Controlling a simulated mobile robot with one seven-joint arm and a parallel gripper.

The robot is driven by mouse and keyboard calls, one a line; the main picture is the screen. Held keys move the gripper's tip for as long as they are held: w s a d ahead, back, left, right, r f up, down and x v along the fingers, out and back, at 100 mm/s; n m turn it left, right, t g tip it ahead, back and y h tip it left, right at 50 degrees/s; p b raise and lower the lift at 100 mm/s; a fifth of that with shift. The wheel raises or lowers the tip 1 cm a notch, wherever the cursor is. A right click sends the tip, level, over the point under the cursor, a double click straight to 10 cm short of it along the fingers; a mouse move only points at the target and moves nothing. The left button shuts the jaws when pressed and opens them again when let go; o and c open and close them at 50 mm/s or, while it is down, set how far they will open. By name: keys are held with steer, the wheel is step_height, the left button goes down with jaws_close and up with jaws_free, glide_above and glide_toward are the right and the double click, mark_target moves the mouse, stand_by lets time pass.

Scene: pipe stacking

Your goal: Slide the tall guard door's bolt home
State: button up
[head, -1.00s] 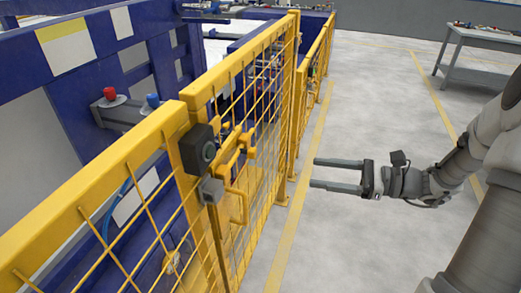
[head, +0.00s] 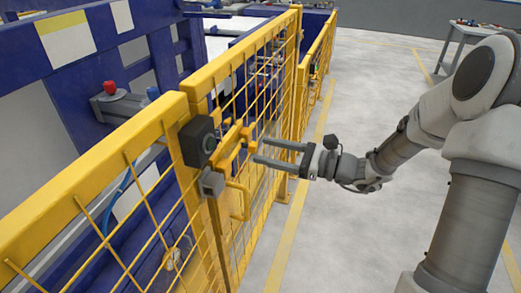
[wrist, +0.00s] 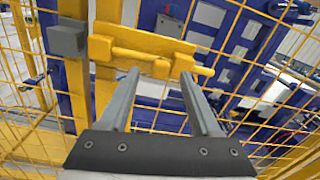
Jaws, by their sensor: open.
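The tall guard door (head: 262,105) is a yellow frame with mesh, standing beside a yellow post. Its yellow bolt (head: 232,146) sits on a yellow plate near the door's edge. A grey block (wrist: 67,39) is on the post to the left, apart from the bolt's visible rod. My gripper (head: 259,151) is open and empty, its fingers pointing at the bolt from the aisle side. In the wrist view the fingertips (wrist: 160,76) appear just below the bolt; contact cannot be told.
A black box with a round face (head: 198,141) is on the post, above the grey block (head: 211,183). A yellow pull handle (head: 239,199) hangs below the bolt. Blue machinery (head: 60,90) stands behind the fence.

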mark_target(247, 146)
steer(key=shift+x, duration=1.25)
jaws_close()
stand_by(0.5)
